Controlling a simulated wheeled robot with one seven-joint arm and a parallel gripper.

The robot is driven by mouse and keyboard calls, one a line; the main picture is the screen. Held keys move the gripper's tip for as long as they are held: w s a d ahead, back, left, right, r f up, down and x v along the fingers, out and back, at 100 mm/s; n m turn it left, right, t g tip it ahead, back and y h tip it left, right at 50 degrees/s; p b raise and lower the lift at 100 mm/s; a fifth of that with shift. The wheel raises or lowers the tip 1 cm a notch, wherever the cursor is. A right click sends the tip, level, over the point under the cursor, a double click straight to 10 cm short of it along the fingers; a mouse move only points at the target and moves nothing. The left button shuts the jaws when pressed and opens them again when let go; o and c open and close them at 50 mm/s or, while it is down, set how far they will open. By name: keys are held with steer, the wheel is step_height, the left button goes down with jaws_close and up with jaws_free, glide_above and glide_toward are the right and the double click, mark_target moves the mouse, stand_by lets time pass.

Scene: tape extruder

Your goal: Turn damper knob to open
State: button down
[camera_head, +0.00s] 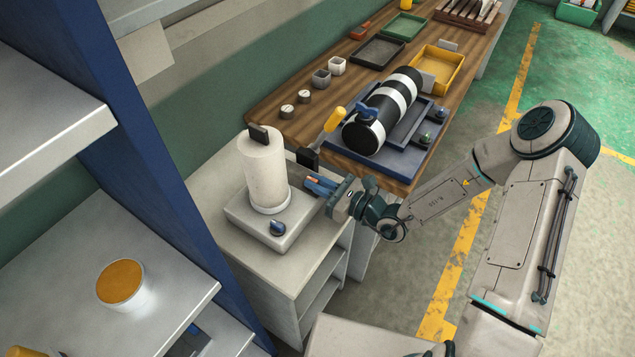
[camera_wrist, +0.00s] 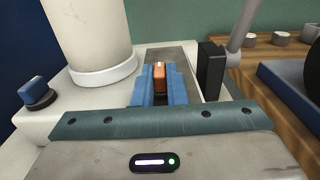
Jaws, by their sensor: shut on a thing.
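The white machine (camera_head: 265,215) stands on a pale cabinet, with a tall white cylinder (camera_head: 263,170) on its base. A blue and black knob (camera_head: 277,227) sits on the front of the base; it also shows at the left of the wrist view (camera_wrist: 38,92). My gripper (camera_head: 314,184) is at the right side of the machine, its blue fingers shut on a small orange piece (camera_wrist: 159,77). This orange piece may be the damper knob; its lower part is hidden between the fingers. I cannot tell how far it is turned.
A black upright block (camera_head: 308,158) stands close behind my fingers, and right of them in the wrist view (camera_wrist: 210,70). A wooden bench (camera_head: 290,125) beyond carries a black and white striped roller (camera_head: 385,108) and trays. A grey shelf with a white tub (camera_head: 122,285) is at left.

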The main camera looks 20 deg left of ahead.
steer(key=c, duration=1.5)
jaws_free()
steer(key=shift+o, duration=0.2)
steer(key=shift+d, duration=0.1)
steer(key=b+v, duration=0.1)
steer(key=v, duration=1.2)
steer(key=shift+d, duration=0.3)
steer(key=shift+s, duration=0.1)
steer(key=s+d+r+n+g+h, duration=0.3)
steer(key=s+r+n+g+h, duration=0.2)
steer(key=s+n+g+h, duration=0.65)
steer(key=d+r+n+t+h, duration=0.5)
steer(key=d+r+n+t, duration=0.3)
steer(key=d, duration=0.5)
step_height(320, 180, up, 4)
steer(key=shift+d+f+n+t+h, duration=0.1)
steer(key=shift+d+n+t+h, duration=0.25)
steer(key=shift+n, duration=0.6)
